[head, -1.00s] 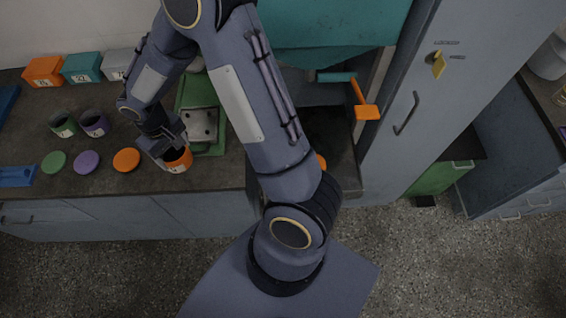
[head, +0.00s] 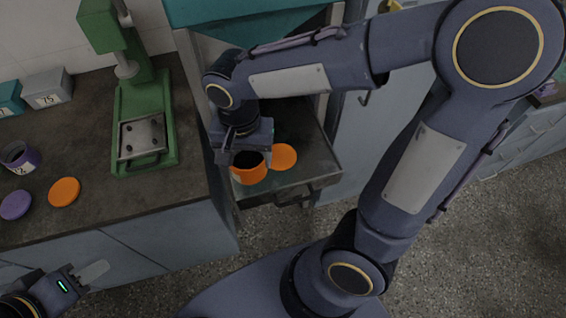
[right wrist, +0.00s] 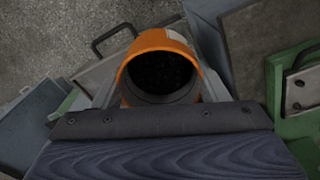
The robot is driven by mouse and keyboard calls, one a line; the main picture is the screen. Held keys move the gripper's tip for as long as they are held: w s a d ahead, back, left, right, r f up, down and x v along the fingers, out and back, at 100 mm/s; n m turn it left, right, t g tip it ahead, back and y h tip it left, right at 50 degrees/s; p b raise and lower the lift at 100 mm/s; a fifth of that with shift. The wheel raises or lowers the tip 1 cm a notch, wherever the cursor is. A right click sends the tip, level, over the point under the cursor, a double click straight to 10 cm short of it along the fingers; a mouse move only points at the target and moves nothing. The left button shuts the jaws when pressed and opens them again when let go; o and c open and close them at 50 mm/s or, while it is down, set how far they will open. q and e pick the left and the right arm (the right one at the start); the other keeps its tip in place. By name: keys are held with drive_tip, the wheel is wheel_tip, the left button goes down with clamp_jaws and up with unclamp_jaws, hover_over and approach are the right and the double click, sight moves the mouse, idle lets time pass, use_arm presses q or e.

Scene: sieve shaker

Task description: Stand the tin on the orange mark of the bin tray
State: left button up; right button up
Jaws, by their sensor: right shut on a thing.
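The orange tin (head: 250,172), open at the top and dark inside, is held by my right gripper (head: 246,156) over the bin tray. In the right wrist view the tin (right wrist: 163,45) stands between the fingers. The bin tray (head: 318,150) is a dark metal tray sticking out below the teal cabinet. Its orange mark (head: 285,157) is a round patch just right of the tin, partly beside its rim. I cannot tell whether the tin touches the tray. My left gripper (head: 95,272) is low at the left, empty; its opening is unclear.
A green press (head: 165,110) stands on the counter (head: 150,190) left of the tray. A purple tin (head: 20,157), a purple lid (head: 15,205) and an orange lid (head: 64,192) lie further left. The tray's front handle (head: 308,196) faces the open floor.

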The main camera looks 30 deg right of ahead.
drive_tip(key=w+d+f, duration=0.2)
drive_tip(key=d+f, duration=0.1)
drive_tip(key=w+d+f, duration=0.2)
drive_tip(key=d+f, duration=0.1)
drive_tip(key=d, duration=0.1)
drive_tip(key=w+d+f+p, duration=0.1)
drive_tip(key=w+d+f, duration=0.1)
drive_tip(key=d+f, duration=0.1)
drive_tip(key=shift+w+d, duration=0.25)
drive_tip(key=shift+d, duration=0.4)
drive_tip(key=shift+w+d+f, duration=0.1)
drive_tip(key=shift+d+f, duration=0.05)
drive_tip(key=shift+f, duration=0.8)
drive_tip(key=shift+w+d+f, duration=0.1)
drive_tip(key=shift+f, duration=0.85)
drive_tip(key=shift+f+b, duration=0.2)
drive_tip(key=shift+b, duration=0.1)
drive_tip(key=o, duration=1)
drive_tip(key=shift+r, duration=0.15)
